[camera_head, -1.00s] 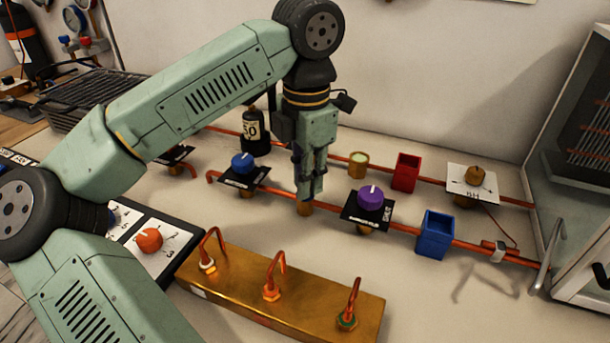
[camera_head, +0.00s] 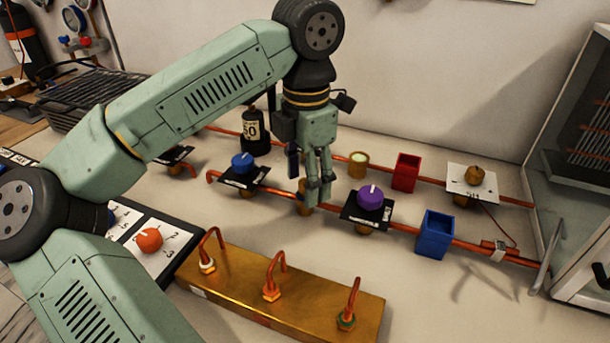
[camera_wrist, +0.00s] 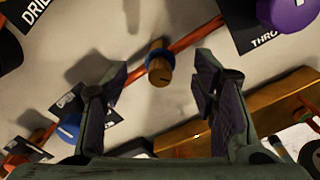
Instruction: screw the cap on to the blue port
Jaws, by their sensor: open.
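A brass cap (camera_wrist: 160,76) with a dark line on its end shows in the wrist view, on or against a blue-banded port (camera_wrist: 159,58) on the copper pipe. I cannot tell how tightly it is seated. In the head view the blue-banded port (camera_head: 303,186) is partly hidden behind my fingers. My gripper (camera_wrist: 160,68) is open, with one finger to each side of the cap in the wrist view and a gap on both sides. In the head view my gripper (camera_head: 318,195) points down just in front of the port.
A purple knob (camera_head: 370,197) on a black plate stands close to the right. A blue knob (camera_head: 242,163) is to the left. A blue box (camera_head: 435,234) and a red box (camera_head: 406,172) stand further right. A brass block (camera_head: 310,302) with bent copper tubes lies in front.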

